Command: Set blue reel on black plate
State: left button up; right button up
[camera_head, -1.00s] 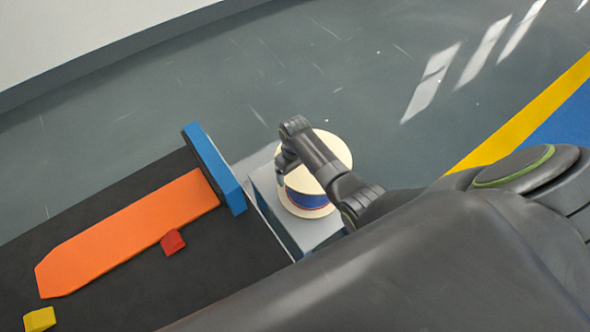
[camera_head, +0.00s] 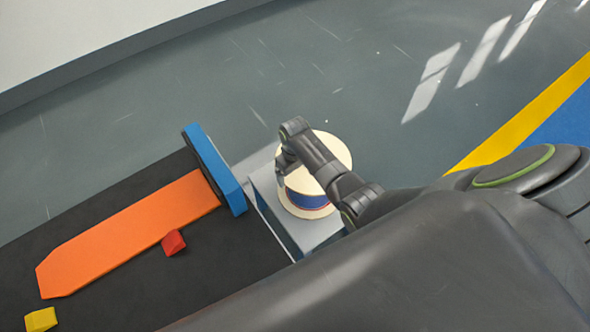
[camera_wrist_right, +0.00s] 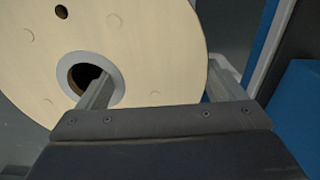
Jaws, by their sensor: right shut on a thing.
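The blue reel (camera_head: 336,152) has pale wooden flanges and blue winding between them. It stands upright on a grey box (camera_head: 262,187) right of the black surface. My right gripper (camera_head: 284,160) is at the reel's top, on its left side, and is shut on it. In the right wrist view the reel's flange (camera_wrist_right: 150,40) fills the upper left. There, one finger of my right gripper (camera_wrist_right: 158,84) goes into the hub hole and the other is outside the rim. A separate black plate cannot be made out. My left gripper is not in view.
The black surface (camera_head: 225,262) at the left carries an orange arrow-shaped strip (camera_head: 130,230), a red block (camera_head: 173,242) and a yellow block (camera_head: 40,319). A blue bar (camera_head: 215,168) stands at its end, near the grey box. Open grey floor lies behind.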

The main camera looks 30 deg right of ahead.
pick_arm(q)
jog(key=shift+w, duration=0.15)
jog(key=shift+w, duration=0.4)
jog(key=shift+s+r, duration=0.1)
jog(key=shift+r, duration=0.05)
pick_arm(e)
jog(key=shift+r, duration=0.1)
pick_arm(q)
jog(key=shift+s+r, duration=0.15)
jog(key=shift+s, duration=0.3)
